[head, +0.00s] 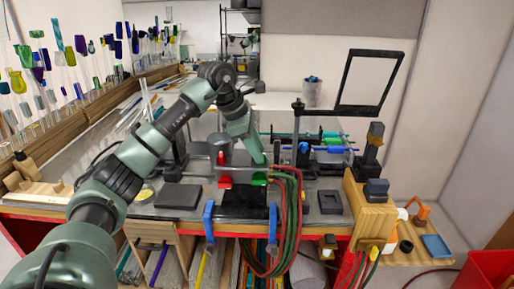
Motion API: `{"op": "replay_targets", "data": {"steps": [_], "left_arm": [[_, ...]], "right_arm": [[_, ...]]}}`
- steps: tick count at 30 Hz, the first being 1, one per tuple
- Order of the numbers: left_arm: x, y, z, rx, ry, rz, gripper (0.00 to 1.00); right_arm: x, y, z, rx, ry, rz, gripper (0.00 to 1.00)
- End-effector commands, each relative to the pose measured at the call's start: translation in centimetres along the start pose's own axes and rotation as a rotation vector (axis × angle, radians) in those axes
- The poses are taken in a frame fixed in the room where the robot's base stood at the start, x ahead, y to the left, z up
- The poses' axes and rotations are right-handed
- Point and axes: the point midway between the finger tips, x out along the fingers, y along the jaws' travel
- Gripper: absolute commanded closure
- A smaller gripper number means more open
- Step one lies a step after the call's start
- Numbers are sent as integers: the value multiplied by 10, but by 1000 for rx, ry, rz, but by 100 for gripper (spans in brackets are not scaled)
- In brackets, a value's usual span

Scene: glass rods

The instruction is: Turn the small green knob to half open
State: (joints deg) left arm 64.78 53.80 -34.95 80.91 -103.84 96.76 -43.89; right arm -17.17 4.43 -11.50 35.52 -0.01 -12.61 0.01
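My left gripper (261,160) reaches down from above to the burner fittings at the middle of the bench. Its fingertips are small and close to the fittings, so I cannot tell whether they are open or shut, or touching anything. A green knob (258,180) shows just below the fingertips, beside a red knob (225,182) to its left. A smaller red knob (221,158) stands behind that one. Any small green knob at the matching place behind the front green one is hidden by or merges with my gripper. My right gripper is not in view.
Red and green hoses (287,205) hang over the bench's front edge just right of the knobs. Blue clamps (209,220) grip that edge. A dark framed panel (370,80) stands at the right. Glass rods and coloured pieces line the left wall.

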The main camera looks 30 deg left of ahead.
Motion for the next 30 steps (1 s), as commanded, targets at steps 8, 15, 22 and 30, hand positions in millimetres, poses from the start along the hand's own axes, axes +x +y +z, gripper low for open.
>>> {"op": "replay_targets", "data": {"steps": [8,15,22,30], "left_arm": [[0,0,0,0,-1,0,100],[0,0,0,-16,0,7,100],[1,-1,0,-102,-1,45,100],[2,-4,0,-308,-2,132,100]], "right_arm": [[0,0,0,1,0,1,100],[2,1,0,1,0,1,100],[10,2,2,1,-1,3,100],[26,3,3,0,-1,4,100]]}}
